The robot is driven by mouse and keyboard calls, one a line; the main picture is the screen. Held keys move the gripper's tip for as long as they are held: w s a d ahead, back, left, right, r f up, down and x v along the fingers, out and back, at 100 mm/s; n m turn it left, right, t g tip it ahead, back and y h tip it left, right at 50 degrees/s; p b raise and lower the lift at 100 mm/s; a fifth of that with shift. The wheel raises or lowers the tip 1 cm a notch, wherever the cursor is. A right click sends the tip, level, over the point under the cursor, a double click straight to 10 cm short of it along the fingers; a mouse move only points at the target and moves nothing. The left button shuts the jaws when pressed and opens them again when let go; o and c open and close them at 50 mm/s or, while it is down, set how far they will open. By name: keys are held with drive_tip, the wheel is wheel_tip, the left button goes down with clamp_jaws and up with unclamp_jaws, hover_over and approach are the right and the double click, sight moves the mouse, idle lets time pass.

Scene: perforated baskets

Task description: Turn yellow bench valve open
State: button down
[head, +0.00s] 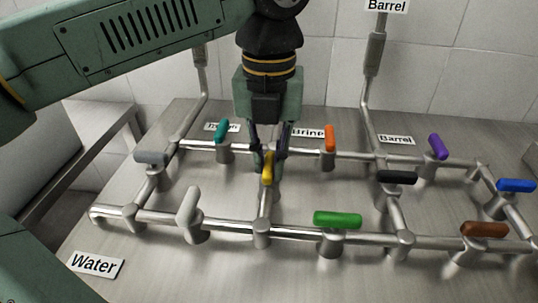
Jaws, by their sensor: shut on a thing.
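The yellow valve handle (267,168) sits on the middle cross pipe of the steel pipework on the bench. It points roughly along that pipe, toward and away from the camera. My gripper (268,160) comes down from above and is shut on the yellow handle, with a finger on each side of it. The valve body under the handle is partly hidden by the fingers and the handle.
Other valve handles stand close by: teal (221,131), orange (329,138), white (189,207), green (337,219), black (396,177) and grey (151,157). Purple (438,146), blue (515,185) and brown (484,230) ones are at right. A "Water" label (95,264) lies front left.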

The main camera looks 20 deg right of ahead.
sight(270, 163)
drive_tip(key=c, duration=1.6)
unclamp_jaws()
wheel_tip(270, 163, up, 8)
drive_tip(key=shift+f, duration=0.25)
drive_tip(key=shift+s+f, duration=0.1)
